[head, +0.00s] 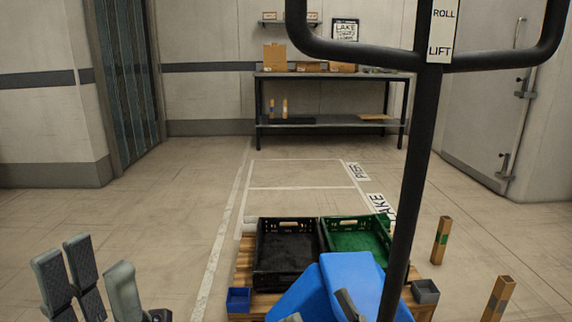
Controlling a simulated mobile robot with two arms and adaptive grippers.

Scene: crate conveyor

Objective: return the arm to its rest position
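My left gripper (100,282) is at the bottom left, above the floor and well left of the pallet. Its grey, dark-padded fingers point up with a gap between them; it is open and holds nothing. A few grey parts (348,304) show at the bottom centre against blue shapes (352,278). They may belong to my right gripper, but its fingers are too cut off to tell their state. Most of both arms is out of view.
A wooden pallet (243,262) carries a black crate (287,281) and a green crate (362,221). Wooden posts (441,240) stand right. A black tube frame (415,170) crosses the view. Floor at left is clear.

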